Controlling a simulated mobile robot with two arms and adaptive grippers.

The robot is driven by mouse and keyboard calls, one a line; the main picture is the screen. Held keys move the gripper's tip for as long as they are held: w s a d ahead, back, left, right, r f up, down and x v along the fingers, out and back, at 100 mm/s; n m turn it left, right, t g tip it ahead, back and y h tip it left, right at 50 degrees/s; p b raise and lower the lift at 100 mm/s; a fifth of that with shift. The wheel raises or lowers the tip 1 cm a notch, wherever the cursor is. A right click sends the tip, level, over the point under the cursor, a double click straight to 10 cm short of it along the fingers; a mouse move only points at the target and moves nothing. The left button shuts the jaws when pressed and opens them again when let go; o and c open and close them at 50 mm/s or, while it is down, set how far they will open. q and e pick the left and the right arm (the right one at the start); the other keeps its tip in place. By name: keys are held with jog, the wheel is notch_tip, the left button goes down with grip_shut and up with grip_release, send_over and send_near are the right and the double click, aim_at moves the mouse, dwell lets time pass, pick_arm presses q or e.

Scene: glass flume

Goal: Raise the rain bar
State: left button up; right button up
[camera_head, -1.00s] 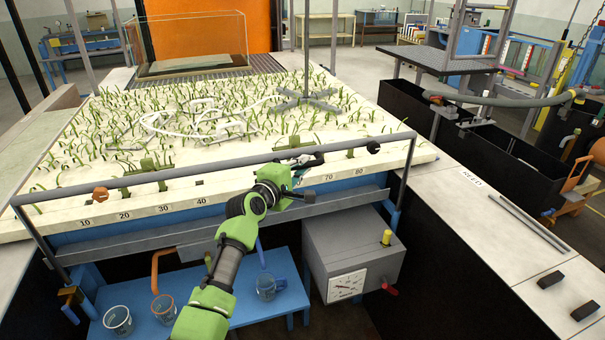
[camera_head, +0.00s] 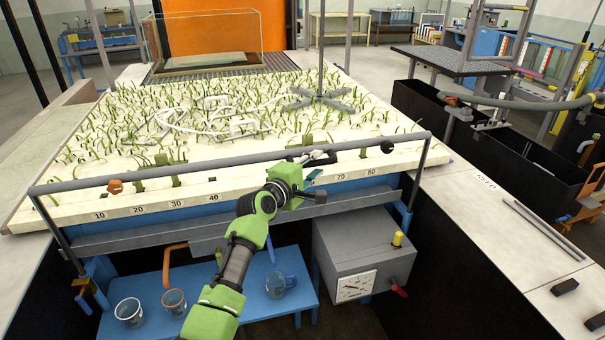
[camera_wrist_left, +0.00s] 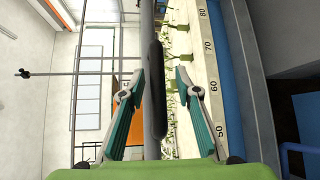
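The rain bar (camera_head: 220,165) is a long grey horizontal bar along the front of the planted bed. In the left wrist view, the left gripper (camera_wrist_left: 157,84) is open, one finger on each side of the bar and grip, with gaps visible. In the head view the gripper partly hides the bar there. My right gripper is not in view.
The sandy bed (camera_head: 110,170) with green shoots and a number scale lies behind the bar. Below are a blue bench (camera_head: 205,297) with glass beakers and a grey box (camera_head: 365,245) with a dial and red knob. A pale ledge (camera_head: 500,225) runs along the right.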

pick_arm(q)
jog(key=v, duration=1.1)
jog(key=shift+s, duration=0.2)
